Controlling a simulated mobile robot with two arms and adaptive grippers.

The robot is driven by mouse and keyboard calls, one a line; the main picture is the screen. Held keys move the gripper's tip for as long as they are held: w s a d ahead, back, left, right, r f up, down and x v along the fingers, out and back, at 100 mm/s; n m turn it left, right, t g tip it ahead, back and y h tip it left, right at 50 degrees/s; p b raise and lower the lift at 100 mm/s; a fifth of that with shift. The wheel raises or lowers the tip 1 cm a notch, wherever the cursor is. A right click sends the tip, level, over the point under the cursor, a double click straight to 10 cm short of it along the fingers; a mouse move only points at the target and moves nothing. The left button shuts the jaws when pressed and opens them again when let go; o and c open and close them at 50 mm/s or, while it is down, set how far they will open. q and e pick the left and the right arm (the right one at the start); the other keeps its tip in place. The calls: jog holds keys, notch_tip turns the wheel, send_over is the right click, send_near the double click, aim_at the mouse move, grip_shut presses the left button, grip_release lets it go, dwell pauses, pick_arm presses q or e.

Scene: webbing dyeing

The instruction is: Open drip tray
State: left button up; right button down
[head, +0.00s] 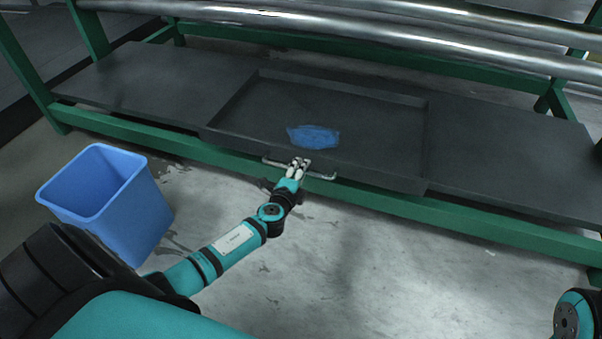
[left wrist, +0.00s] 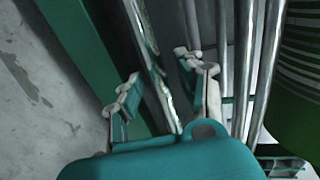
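The drip tray (head: 370,105) is a wide, shallow dark tray on the dark shelf of a green frame, with a blue wet patch (head: 313,136) on its floor. A pale metal handle (head: 322,177) runs along its front wall. My left gripper (head: 298,163) is at the middle of this handle. In the left wrist view its two fingers (left wrist: 162,88) stand well apart, with a shiny bar between them. I cannot tell whether either finger touches the handle. My right gripper is out of view; only part of my right arm shows at the lower right.
A blue bin (head: 115,205) stands on the floor at the left, close to my left arm. Long metal rollers (head: 350,42) cross above the tray. The green front rail (head: 480,235) runs below the shelf. The concrete floor in front is clear at the right.

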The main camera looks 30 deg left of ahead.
pick_arm(q)
jog(key=shift+w, duration=0.35)
jog(key=shift+c, duration=0.5)
grip_shut()
